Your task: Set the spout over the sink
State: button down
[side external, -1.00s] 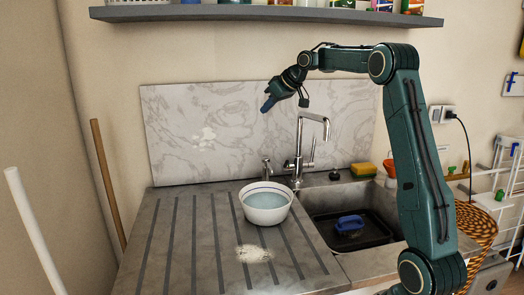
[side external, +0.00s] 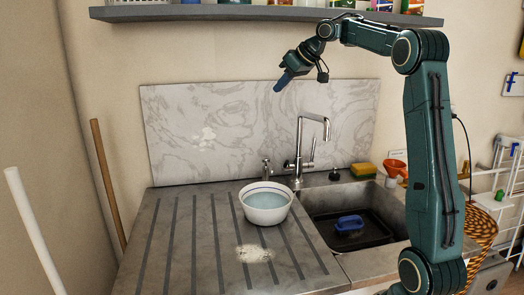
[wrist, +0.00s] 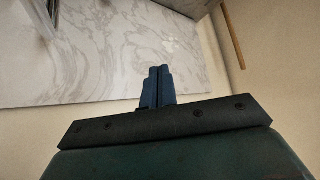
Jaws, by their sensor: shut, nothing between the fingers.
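The chrome tap (side external: 298,160) stands upright behind the sink's left end. Its squared spout (side external: 313,117) points right, with its downturned tip seen above the back left part of the sink in the picture. The sink (side external: 350,190) is a metal basin set in the counter. My gripper (side external: 279,86) is shut and empty, up in front of the wall, above and left of the spout and apart from it. In the wrist view its blue fingers (wrist: 160,72) are together, and a blurred chrome part of the tap (wrist: 45,17) shows at the top left.
A white bowl of water (side external: 266,215) stands on the grooved drainer left of the sink. A black tray with a blue-handled brush (side external: 349,223) lies in the sink. A sponge (side external: 363,169) is on the back edge. A shelf (side external: 260,14) hangs above.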

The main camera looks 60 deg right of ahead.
jog(key=s+a+f, duration=0.1)
jog(key=s+a, duration=0.3)
jog(key=a, duration=0.4)
jog(key=s+a+f+g, duration=0.1)
jog(key=s+a, duration=0.3)
jog(key=a, duration=0.4)
jog(key=s+a+f, duration=0.2)
jog(key=s+a, duration=0.2)
jog(key=a, duration=0.4)
jog(key=shift+s+f+y, duration=0.15)
jog(key=shift+s+y, duration=0.15)
jog(key=shift+s, duration=0.1)
jog(key=c, duration=1.5)
grip_release()
jog(key=shift+d+g, duration=0.1)
jog(key=shift+g, duration=0.2)
jog(key=shift+o, duration=1.1)
jog(key=shift+w+d, duration=0.15)
jog(key=shift+d, duration=0.2)
jog(key=d+r+m+g+h, duration=0.2)
jog(key=d+r+m, duration=0.1)
jog(key=d, duration=0.9)
jog(key=d+r+m+g+h, duration=0.2)
jog(key=d+r+m+h, duration=0.1)
jog(key=d, duration=0.9)
jog(key=shift+s+d+m+g, duration=0.2)
jog(key=shift+s+m+g, duration=0.2)
jog(key=shift+m, duration=0.4)
